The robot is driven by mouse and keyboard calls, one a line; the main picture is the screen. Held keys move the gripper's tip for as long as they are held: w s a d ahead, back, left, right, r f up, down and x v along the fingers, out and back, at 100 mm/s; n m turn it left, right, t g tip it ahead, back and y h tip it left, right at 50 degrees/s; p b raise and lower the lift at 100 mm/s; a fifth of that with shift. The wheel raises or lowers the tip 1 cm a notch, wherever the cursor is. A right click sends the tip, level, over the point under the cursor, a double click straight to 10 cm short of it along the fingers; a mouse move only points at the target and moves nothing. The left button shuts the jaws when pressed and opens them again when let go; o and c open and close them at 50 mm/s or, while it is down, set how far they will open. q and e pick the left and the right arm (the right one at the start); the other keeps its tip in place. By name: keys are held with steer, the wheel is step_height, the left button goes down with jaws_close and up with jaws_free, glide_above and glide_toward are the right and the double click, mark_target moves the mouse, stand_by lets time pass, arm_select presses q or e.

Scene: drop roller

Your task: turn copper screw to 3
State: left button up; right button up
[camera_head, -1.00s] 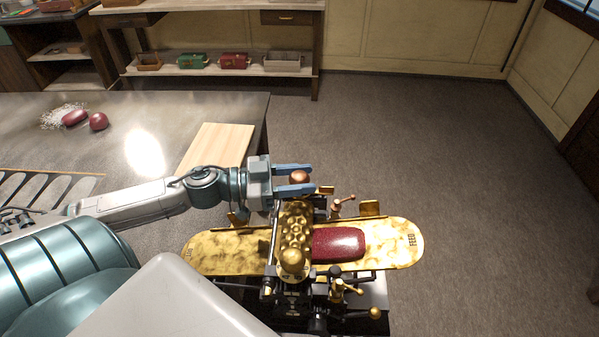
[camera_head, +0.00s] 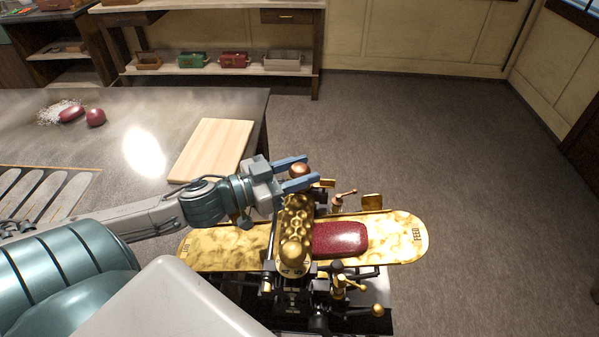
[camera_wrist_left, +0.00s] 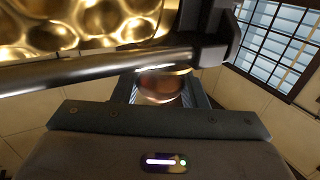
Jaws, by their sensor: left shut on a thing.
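The copper screw (camera_head: 299,169) has a round copper head and stands at the far end of the gold, dimpled roller machine (camera_head: 295,215). My left gripper (camera_head: 306,168) has its blue fingers on either side of the screw head and is shut on it. The fingers point right and slightly away. In the left wrist view the copper screw (camera_wrist_left: 160,86) sits between the fingers, partly behind a dark bar. I cannot read a number at the screw. My right gripper is not in view.
A dark red slab (camera_head: 340,239) lies on the machine's gold feed plate (camera_head: 400,238). A small copper-tipped crank (camera_head: 344,195) stands right of the screw. A wooden board (camera_head: 212,150) lies on the grey table (camera_head: 95,150). Levers (camera_head: 350,290) stick out at the machine's near side.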

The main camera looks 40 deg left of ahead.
arm_select(q)
steer(key=shift+n+t+y, duration=0.5)
steer(key=shift+n+y, duration=0.4)
steer(key=shift+y, duration=0.2)
steer(key=shift+n+t+y+p, duration=0.65)
steer(key=shift+n+y, duration=1.05)
steer(key=shift+y, duration=1.1)
steer(key=shift+f+y, duration=0.1)
steer(key=shift+y, duration=0.2)
steer(key=o, duration=0.9)
steer(key=shift+o, duration=0.2)
steer(key=shift+s+p, duration=0.55)
steer(key=s+p, duration=0.4)
steer(key=s, duration=0.3)
steer(key=shift+a, duration=0.15)
steer(key=shift+s+p, duration=0.35)
steer(key=shift+s, duration=1)
